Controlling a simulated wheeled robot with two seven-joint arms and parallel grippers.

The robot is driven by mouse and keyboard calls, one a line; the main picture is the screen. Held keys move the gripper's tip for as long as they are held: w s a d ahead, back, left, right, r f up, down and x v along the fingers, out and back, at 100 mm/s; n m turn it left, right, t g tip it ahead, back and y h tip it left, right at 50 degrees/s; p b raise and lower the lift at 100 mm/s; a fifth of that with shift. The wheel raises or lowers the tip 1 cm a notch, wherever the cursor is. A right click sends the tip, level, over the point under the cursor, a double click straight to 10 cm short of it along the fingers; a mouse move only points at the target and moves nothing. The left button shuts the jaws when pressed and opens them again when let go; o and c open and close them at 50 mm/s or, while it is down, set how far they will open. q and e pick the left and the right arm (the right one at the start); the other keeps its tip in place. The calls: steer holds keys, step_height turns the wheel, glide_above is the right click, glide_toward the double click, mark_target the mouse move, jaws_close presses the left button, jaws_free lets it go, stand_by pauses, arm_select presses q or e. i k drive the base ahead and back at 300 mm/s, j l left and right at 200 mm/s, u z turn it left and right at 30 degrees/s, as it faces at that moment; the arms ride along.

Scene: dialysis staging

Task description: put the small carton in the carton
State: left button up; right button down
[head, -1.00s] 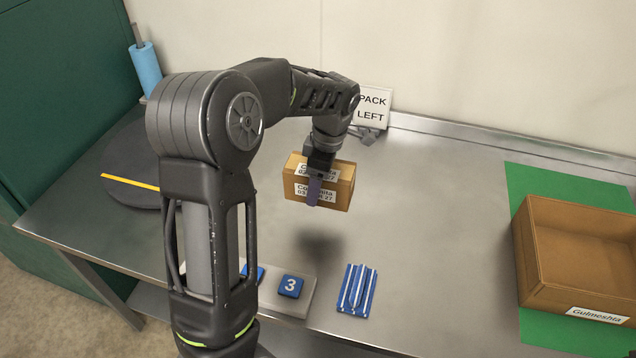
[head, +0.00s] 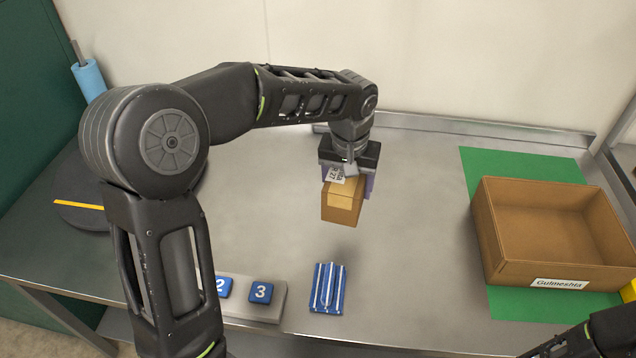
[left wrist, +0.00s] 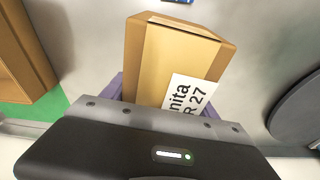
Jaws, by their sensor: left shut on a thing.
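The small carton (head: 342,205) is a brown box with a white printed label, held above the metal table. My left gripper (head: 347,185) is shut on it, with purple fingers on its sides. In the left wrist view the small carton (left wrist: 170,62) fills the middle, its label partly covered by the gripper body. The large open carton (head: 556,282), labelled "Gulmeshta", stands on a green mat at the right and looks empty. Its edge also shows in the left wrist view (left wrist: 22,50). A dark part of my right arm shows at the bottom right; its gripper is not in view.
A green mat (head: 500,170) lies under the large carton. A blue striped packet (head: 328,288) lies at the table's front. A holder with numbered blue blocks (head: 260,292) is left of it. A dark round thing (head: 75,205) lies far left. The table between is clear.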

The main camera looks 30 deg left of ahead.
mark_target(531, 253)
steer(key=i+l, duration=0.1)
steer(key=l, duration=0.35)
steer(key=i+l, duration=0.1)
steer(key=l, duration=0.35)
steer(key=i+l, duration=0.1)
steer(key=l, duration=0.35)
steer(key=i+l, duration=0.1)
steer(key=l, duration=0.35)
steer(key=i+l, duration=0.1)
steer(key=l, duration=0.35)
steer(key=i+l, duration=0.1)
steer(key=l, duration=0.35)
steer(key=i+l, duration=0.1)
steer(key=l, duration=0.35)
